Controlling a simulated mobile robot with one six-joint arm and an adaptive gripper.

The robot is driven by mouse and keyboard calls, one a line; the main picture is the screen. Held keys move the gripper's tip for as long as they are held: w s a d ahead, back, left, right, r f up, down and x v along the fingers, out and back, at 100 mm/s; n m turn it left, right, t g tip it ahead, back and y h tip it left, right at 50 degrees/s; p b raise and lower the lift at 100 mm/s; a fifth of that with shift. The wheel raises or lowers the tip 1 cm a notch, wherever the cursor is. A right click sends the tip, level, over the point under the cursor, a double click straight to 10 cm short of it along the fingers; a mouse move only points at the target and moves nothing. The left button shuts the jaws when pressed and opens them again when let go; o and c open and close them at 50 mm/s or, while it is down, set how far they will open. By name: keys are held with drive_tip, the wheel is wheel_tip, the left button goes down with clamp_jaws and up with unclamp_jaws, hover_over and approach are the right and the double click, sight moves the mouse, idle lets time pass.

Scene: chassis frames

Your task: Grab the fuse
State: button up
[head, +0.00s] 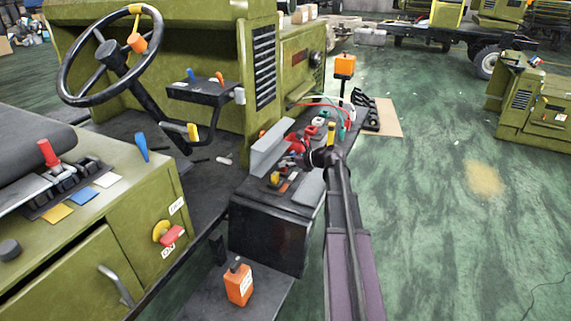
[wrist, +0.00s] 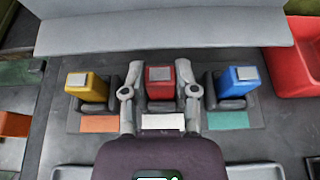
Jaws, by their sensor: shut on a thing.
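Three fuses stand in a row in the wrist view: a yellow fuse (wrist: 93,87), a red fuse (wrist: 160,76) in the middle and a blue fuse (wrist: 232,82), each with a grey top plate. My gripper (wrist: 160,92) has one finger on each side of the red fuse and is shut on it. The red fuse still stands upright in line with the others. Orange, white and teal labels lie in front of the fuses. In the head view my gripper (head: 298,160) is over the open box beside the vehicle, and the fuses there are small and partly hidden by my arm.
A grey raised lid (wrist: 165,32) runs behind the fuses. A red part (wrist: 295,65) stands at the right.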

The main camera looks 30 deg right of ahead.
drive_tip(key=shift+r+p, duration=1.5)
drive_tip(key=shift+r, duration=0.1)
drive_tip(key=s+a, duration=0.2)
drive_tip(key=s, duration=0.5)
drive_tip(key=s+a+r+p, duration=0.1)
drive_tip(key=s+a, duration=0.1)
drive_tip(key=s, duration=0.6)
drive_tip(key=shift+s+a+r+p, duration=0.15)
drive_tip(key=shift+a+r+p, duration=0.15)
drive_tip(key=shift+a, duration=0.1)
